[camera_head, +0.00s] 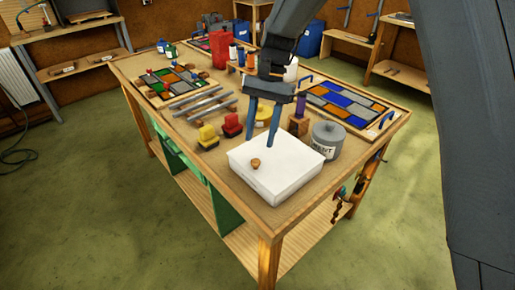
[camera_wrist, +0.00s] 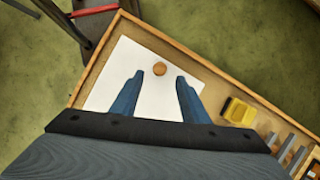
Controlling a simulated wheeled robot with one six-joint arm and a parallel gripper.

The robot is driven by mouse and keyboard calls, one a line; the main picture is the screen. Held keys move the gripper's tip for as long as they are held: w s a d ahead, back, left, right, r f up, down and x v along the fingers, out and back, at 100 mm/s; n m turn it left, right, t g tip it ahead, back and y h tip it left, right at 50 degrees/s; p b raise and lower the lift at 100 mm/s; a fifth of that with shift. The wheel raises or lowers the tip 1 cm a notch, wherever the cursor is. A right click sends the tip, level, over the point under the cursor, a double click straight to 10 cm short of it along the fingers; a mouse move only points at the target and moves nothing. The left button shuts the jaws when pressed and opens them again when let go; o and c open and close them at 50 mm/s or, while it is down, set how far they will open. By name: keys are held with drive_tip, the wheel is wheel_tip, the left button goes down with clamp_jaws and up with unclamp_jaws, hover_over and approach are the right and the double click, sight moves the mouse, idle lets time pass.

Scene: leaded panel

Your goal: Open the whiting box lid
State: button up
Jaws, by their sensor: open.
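The whiting box (camera_head: 277,180) is a white box with a flat white lid near the front corner of the workbench. Its lid (camera_wrist: 158,98) fills the middle of the wrist view and looks closed. A small round wooden knob (camera_head: 255,163) stands on the lid, and it also shows in the wrist view (camera_wrist: 159,69). My gripper (camera_head: 262,141) has two blue fingers, spread apart and empty, over the back part of the box. In the wrist view the fingers (camera_wrist: 158,76) point toward the knob, which lies just beyond and between their tips. I cannot tell the exact height above the lid.
A leaded panel (camera_head: 345,105) lies at the back right. The bench edge (camera_head: 225,193) runs close before the box.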

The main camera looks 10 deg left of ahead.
sight(256, 161)
drive_tip(key=shift+p+x, duration=0.85)
drive_tip(key=shift+x, duration=2.05)
drive_tip(key=shift+c, duration=0.2)
clamp_jaws()
